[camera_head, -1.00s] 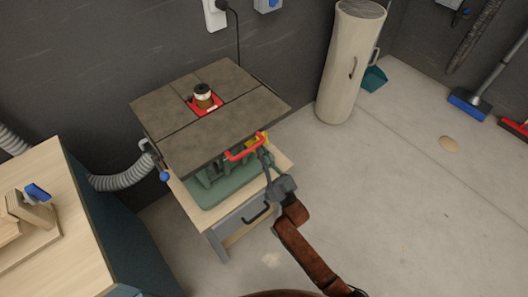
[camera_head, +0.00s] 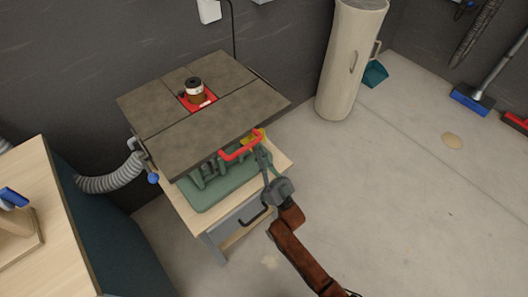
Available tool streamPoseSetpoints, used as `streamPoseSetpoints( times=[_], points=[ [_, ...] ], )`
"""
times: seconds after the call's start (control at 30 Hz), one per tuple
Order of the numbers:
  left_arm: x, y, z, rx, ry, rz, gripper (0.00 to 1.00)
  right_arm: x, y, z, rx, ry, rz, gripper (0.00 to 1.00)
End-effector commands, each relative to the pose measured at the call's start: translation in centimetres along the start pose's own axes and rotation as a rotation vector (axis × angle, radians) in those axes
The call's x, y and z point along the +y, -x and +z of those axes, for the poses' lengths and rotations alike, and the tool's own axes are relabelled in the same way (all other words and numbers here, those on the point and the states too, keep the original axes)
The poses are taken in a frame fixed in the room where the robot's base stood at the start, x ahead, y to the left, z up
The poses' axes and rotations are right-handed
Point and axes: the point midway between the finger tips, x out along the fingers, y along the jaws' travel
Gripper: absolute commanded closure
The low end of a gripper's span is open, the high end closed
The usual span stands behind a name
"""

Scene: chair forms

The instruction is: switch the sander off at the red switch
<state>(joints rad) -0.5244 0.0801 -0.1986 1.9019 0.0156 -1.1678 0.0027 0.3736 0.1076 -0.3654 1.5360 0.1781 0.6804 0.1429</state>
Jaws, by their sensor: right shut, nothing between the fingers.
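The sander (camera_head: 205,114) stands against the wall, with a dark square top and a drum spindle (camera_head: 195,90) in a red insert. Its green body (camera_head: 215,188) sits on a wooden stand. The fingers partly cover that area. My left gripper is not in view.
A wooden-topped bench (camera_head: 70,215) stands at the left. A grey hose (camera_head: 108,183) runs to the sander. A tall beige cylinder (camera_head: 345,65) stands behind right. A drawer handle (camera_head: 253,215) is below the sander. The floor at right is mostly clear.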

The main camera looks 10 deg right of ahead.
Motion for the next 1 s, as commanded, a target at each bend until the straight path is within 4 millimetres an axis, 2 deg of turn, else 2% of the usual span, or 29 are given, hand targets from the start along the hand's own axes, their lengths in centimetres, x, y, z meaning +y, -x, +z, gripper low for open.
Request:
streamPoseSetpoints(
  times=[0.17,0.47,0.57,1.0],
  points=[
    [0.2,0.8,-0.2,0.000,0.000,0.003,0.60,-0.2,0.3,0.9,-0.007,-0.005,-0.004,1.00],
    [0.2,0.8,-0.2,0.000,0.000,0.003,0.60,-0.1,0.6,0.7,-0.005,-0.003,-0.003,1.00],
    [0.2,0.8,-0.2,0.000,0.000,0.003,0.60,-0.1,1.7,0.7,-0.006,-0.002,-0.002,1.00],
    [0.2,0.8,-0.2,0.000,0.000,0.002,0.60,-0.1,10.2,0.7,-0.008,-0.003,-0.003,1.00]
  ],
)
